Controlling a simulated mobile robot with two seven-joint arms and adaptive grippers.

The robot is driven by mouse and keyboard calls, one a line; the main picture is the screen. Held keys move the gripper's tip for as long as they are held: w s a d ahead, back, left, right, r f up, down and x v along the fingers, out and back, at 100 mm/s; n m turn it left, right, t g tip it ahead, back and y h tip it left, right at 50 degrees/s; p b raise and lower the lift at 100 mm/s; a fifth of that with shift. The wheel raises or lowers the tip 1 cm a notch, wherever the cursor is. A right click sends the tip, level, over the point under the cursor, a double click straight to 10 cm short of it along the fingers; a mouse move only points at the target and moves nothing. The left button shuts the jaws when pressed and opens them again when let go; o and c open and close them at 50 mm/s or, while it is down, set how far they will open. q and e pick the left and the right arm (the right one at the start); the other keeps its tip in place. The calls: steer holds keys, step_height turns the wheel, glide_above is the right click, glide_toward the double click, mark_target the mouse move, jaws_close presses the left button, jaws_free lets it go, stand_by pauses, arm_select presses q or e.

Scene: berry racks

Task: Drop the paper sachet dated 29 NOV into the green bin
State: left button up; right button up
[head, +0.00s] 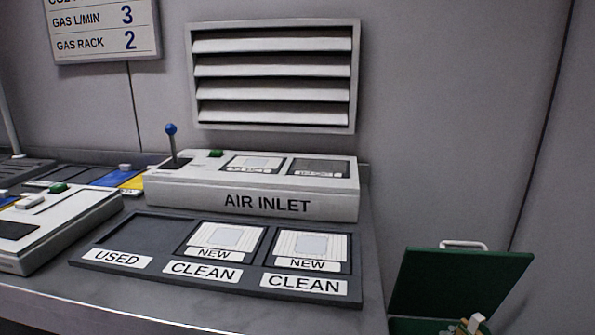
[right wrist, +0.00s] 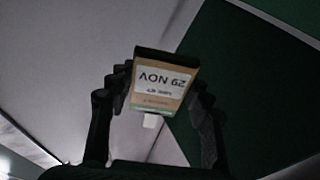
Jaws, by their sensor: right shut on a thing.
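The paper sachet (right wrist: 160,85) is tan with a white label, which reads 29 NOV upside down in the right wrist view. My right gripper (right wrist: 160,90) is shut on it, with a dark finger on each side. The green bin (head: 458,283) stands at the lower right of the head view with its lid raised, and its lower part is cut off by the frame. A large green surface also fills the right of the right wrist view. Small tan and white pieces (head: 474,323) show at the bin's mouth; I cannot tell what they are. My left gripper is not in view.
A grey bench holds the AIR INLET unit (head: 265,205) and a tray (head: 128,236) marked USED and CLEAN, with two NEW filters (head: 224,240) in the CLEAN slots. The USED slot is empty. A louvred vent (head: 275,75) is on the wall behind.

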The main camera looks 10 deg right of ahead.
mark_target(478, 317)
steer(key=o, duration=0.9)
steer(key=shift+o, duration=0.2)
step_height(478, 317, up, 10)
